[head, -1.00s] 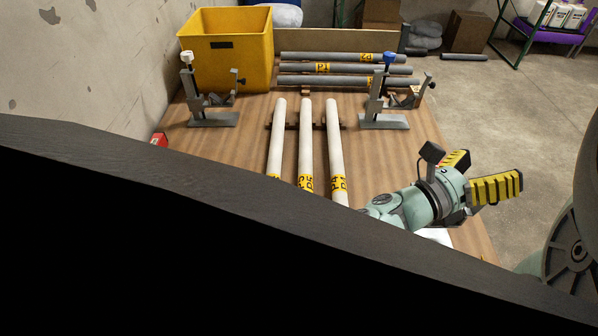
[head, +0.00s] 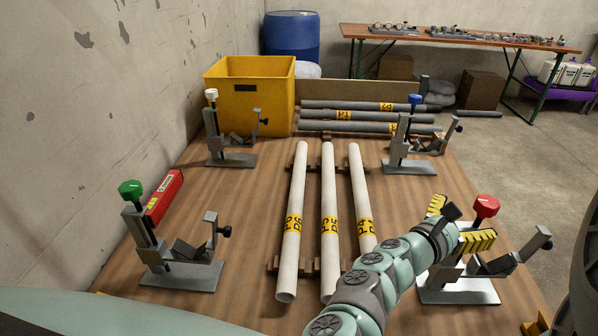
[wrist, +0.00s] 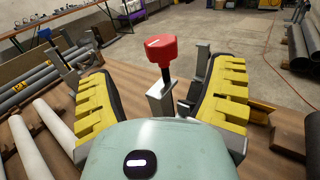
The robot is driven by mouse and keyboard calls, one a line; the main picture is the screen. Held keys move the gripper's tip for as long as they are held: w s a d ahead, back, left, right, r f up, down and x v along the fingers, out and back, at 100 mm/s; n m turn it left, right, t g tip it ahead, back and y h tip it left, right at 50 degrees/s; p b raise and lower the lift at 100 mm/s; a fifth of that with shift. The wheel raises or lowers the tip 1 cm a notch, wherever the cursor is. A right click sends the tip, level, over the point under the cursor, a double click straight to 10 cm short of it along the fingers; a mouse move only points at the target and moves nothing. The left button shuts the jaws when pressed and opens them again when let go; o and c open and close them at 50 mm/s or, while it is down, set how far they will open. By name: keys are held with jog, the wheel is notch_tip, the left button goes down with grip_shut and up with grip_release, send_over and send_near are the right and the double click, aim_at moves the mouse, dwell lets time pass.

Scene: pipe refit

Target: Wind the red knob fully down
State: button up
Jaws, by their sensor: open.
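The red knob (head: 486,206) sits on top of a dark screw on a grey clamp stand (head: 459,290) at the table's right front. A length of the screw shows below the knob in the wrist view, above the stand's grey post (wrist: 160,100). My gripper (head: 458,221) is open, with yellow-ribbed fingers, just left of the knob in the head view. In the wrist view the red knob (wrist: 161,49) stands ahead, between the spread fingers and beyond their middle. No contact shows. The arm partly hides the stand.
Similar clamps with a green knob (head: 130,189), a white knob (head: 211,94) and a blue knob (head: 415,99) stand on the table. White pipes (head: 328,220) lie in the middle, grey pipes (head: 365,117) behind. A yellow bin (head: 245,95) stands at the back left.

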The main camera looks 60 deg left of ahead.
aim_at(481, 209)
jog(key=w, duration=0.9)
jog(key=shift+w+d, duration=0.1)
jog(key=shift+d, duration=0.2)
jog(key=shift+o, duration=0.2)
jog(key=c, duration=1.2)
jog(key=shift+f, duration=0.1)
jog(key=shift+c, duration=0.2)
jog(key=shift+f+n+y+b, duration=0.3)
jog(key=shift+y+b, duration=0.2)
jog(key=shift+b, duration=0.2)
